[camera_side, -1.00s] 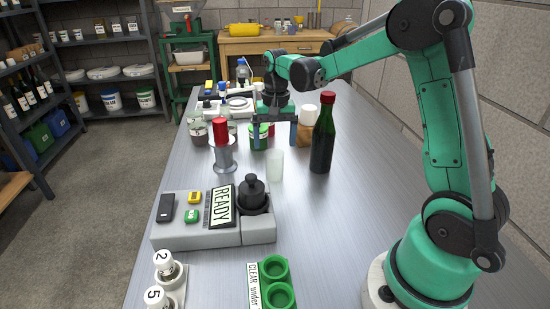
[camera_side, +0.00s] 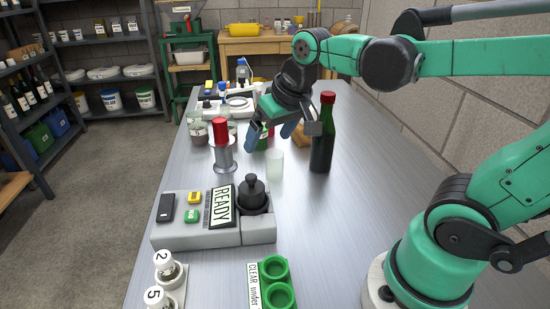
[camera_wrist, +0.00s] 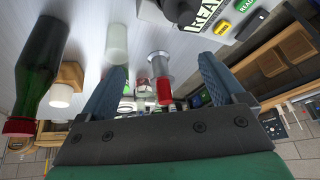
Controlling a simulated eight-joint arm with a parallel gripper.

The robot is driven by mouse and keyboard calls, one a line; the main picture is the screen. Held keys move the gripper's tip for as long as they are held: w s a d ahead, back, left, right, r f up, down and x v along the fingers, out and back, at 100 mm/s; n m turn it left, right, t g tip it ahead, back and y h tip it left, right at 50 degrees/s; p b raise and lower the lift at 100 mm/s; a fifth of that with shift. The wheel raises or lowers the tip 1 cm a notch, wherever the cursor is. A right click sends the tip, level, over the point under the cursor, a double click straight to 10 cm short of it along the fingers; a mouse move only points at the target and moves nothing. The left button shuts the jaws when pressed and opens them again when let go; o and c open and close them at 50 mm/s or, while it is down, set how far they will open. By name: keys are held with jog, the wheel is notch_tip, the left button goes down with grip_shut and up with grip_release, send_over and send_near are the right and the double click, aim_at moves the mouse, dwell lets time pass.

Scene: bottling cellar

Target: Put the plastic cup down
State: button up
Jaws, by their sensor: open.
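The plastic cup (camera_side: 275,163), small, frosted and translucent, stands upright on the metal bench, left of the dark green bottle (camera_side: 322,135) with a red cap. It also shows in the wrist view (camera_wrist: 117,43), beyond the tip of the left finger, with nothing holding it. My gripper (camera_side: 272,138) is tilted above and behind the cup, its blue fingers spread apart. In the wrist view my gripper (camera_wrist: 162,72) is open, with nothing clasped between the fingers.
A metal stand with a red top (camera_side: 221,140) is left of the cup. A grey unit with a READY sign (camera_side: 222,205) lies in front. Green ring holders (camera_side: 278,280) and numbered white-capped vials (camera_side: 165,265) are nearer.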

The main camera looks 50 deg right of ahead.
jog(key=s+a+f+n+t, duration=0.2)
jog(key=s+a, duration=0.1)
jog(key=shift+f+n, duration=0.25)
jog(key=shift+n, duration=0.05)
dwell(1.1)
